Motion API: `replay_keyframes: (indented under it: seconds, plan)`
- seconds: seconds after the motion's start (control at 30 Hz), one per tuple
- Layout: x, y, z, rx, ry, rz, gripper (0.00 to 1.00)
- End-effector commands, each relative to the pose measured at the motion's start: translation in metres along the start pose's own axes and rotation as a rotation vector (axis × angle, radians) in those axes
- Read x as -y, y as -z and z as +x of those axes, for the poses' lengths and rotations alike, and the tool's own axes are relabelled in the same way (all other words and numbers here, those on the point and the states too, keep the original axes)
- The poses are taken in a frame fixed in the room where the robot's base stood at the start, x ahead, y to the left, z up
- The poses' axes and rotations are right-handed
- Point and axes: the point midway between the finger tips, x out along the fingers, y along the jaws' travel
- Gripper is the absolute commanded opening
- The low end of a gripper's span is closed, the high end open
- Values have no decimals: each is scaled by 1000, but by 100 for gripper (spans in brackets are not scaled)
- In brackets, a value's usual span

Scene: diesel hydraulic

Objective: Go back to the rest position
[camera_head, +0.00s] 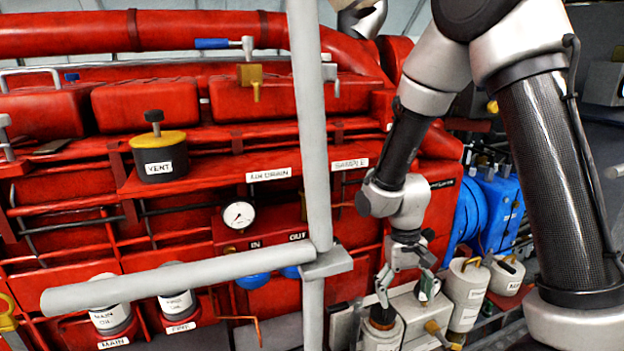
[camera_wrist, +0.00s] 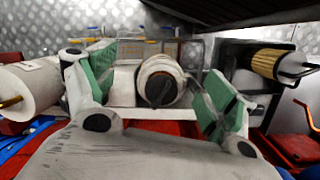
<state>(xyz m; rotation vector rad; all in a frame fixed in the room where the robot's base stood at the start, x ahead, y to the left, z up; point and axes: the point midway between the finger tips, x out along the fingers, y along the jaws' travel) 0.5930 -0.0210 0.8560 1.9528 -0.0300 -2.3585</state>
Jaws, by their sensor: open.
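My gripper (camera_head: 407,291) is at the lower right of the head view, pointing down over a pale work surface beside the red engine. Its two fingers are spread. In the wrist view my gripper (camera_wrist: 160,88) shows green pads on both sides. A white cylinder with a dark knob (camera_wrist: 160,82) appears between the pads, with gaps to both sides. I cannot tell from this how far beyond the fingertips it is. The rest position itself is not marked in either view.
A white canister with an orange-and-dark top (camera_head: 382,330) stands just below my gripper. White canisters (camera_head: 467,295) stand to its right. A grey post (camera_head: 309,130) and rail (camera_head: 180,279) cross in front of the red engine (camera_head: 80,190). A pleated yellow filter (camera_wrist: 273,64) is at right.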

Motion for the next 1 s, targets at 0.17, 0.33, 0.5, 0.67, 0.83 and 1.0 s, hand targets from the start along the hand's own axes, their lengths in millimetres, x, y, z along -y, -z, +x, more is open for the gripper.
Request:
replay_keyframes:
  seconds: [0.17, 0.33, 0.5, 0.67, 0.83, 1.0]
  plan:
    - [-26, -34, -53, -5, 10, -92, 85]
    - [-53, -69, -102, -58, 31, -134, 85]
    - [-81, -106, -144, -151, 50, -134, 85]
    - [-103, -140, -176, -274, 62, -92, 85]
    - [-122, -166, -203, -431, 68, -18, 85]
    - [-133, -180, -221, -538, 66, 34, 85]
